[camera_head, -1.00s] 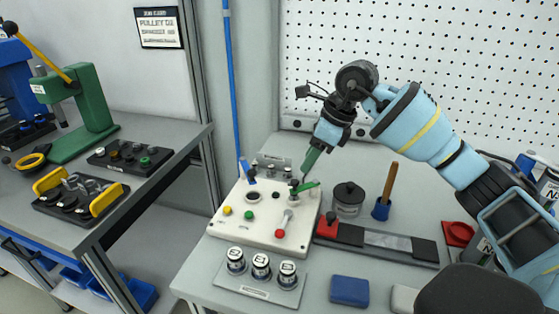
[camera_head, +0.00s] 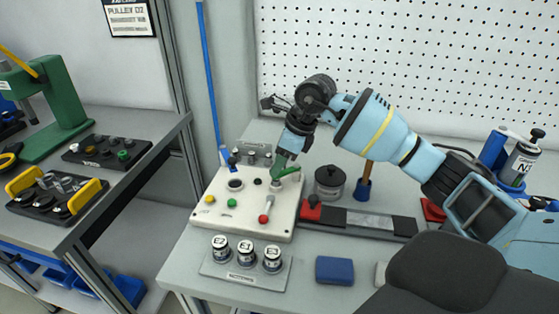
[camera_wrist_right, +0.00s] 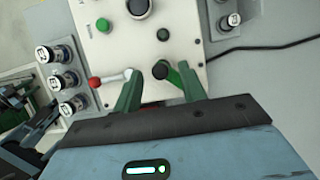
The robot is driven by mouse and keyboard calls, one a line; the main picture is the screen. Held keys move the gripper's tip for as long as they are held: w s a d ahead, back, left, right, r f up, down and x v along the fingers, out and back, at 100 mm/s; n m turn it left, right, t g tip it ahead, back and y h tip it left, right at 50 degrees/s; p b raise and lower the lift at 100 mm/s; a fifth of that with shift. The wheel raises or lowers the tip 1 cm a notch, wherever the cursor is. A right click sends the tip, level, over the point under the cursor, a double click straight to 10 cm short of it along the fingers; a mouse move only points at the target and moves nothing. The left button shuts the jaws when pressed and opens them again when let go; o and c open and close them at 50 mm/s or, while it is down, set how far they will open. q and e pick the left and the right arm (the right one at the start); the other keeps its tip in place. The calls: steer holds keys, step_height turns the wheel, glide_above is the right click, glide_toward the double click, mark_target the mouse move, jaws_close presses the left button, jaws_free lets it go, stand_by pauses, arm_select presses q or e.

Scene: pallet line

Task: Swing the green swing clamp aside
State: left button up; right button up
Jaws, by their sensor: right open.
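The green swing clamp (camera_head: 289,173) sits at the back right of the white fixture plate (camera_head: 225,218). Its green arm points right and slightly back. In the right wrist view, the clamp (camera_wrist_right: 174,77) has a black round knob or pivot beside its arm. My right gripper (camera_head: 277,174) points down at the clamp with its green fingers. In the wrist view, my right gripper (camera_wrist_right: 160,88) is open, with the black knob and part of the arm between its fingers. The right-hand finger is very close to the clamp arm; contact cannot be told. My left gripper is not in view.
A red-knobbed lever (camera_head: 267,208) stands near the clamp on the plate. A dark round pot (camera_head: 329,183) and a wooden-handled tool (camera_head: 363,188) stand to the right. Numbered cylinders (camera_head: 246,256) stand in front. A pegboard (camera_head: 420,60) closes off the back.

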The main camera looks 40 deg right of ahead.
steer(key=shift+w+f, duration=0.1)
steer(key=shift+f, duration=0.05)
jaws_close()
